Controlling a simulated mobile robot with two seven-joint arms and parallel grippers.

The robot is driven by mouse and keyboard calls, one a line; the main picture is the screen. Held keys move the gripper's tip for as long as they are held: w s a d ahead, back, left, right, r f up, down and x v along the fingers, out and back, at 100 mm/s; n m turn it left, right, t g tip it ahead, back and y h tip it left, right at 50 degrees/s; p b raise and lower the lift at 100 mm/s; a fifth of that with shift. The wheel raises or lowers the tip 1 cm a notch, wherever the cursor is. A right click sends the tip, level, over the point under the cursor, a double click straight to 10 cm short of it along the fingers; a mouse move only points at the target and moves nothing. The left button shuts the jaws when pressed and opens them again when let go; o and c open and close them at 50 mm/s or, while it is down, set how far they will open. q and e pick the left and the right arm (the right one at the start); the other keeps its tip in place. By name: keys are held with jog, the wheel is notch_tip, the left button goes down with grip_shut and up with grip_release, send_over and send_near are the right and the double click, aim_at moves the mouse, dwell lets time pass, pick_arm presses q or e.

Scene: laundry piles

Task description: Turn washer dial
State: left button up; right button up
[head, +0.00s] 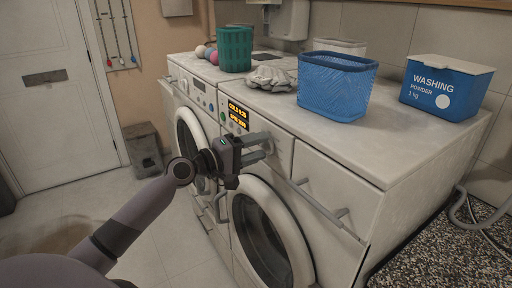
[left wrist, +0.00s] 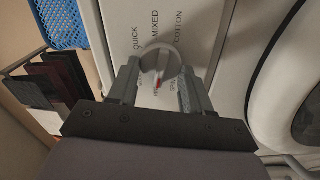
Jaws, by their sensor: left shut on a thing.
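The washer (head: 330,188) is the nearer of two white machines in the head view. Its display (head: 238,115) shows orange text. The round grey dial (left wrist: 160,58) shows in the left wrist view, with a red mark on its lower side. Labels QUICK, MIXED and COTTON stand around it; those lower down are partly hidden. My left gripper (head: 262,147) is at the front panel. It also shows in the left wrist view (left wrist: 160,84), shut on the dial with one finger on each side. In the head view the fingers largely hide the dial. My right gripper is not in view.
A blue basket (head: 337,88), a blue washing powder box (head: 446,87), crumpled grey cloth (head: 272,78) and a green basket (head: 235,48) stand on the machine tops. A long handle (head: 330,212) sticks out from the washer front. Open floor lies at the left.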

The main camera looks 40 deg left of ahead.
pick_arm(q)
jog(key=o, duration=1)
jog(key=b+v, duration=0.2)
jog(key=v, duration=0.5)
jog(key=s+d+f+m+g+y, duration=0.1)
jog(key=s+d+f+m, duration=0.15)
jog(key=f, duration=0.55)
jog(key=s+d+f+m+g+y, duration=0.1)
jog(key=s+d+f+m, duration=0.15)
jog(key=f, duration=0.45)
jog(key=s+d+f+m+g+y, duration=0.1)
jog(key=s+d+f+g, duration=0.15)
jog(key=f, duration=0.55)
jog(key=s+d+f+m+g+y, duration=0.1)
jog(key=s+d+f+m, duration=0.7)
jog(key=s+d+f, duration=0.2)
jog(key=shift+s+f+g+y, duration=0.25)
jog(key=shift+s+g+y, duration=0.1)
jog(key=shift+s, duration=0.8)
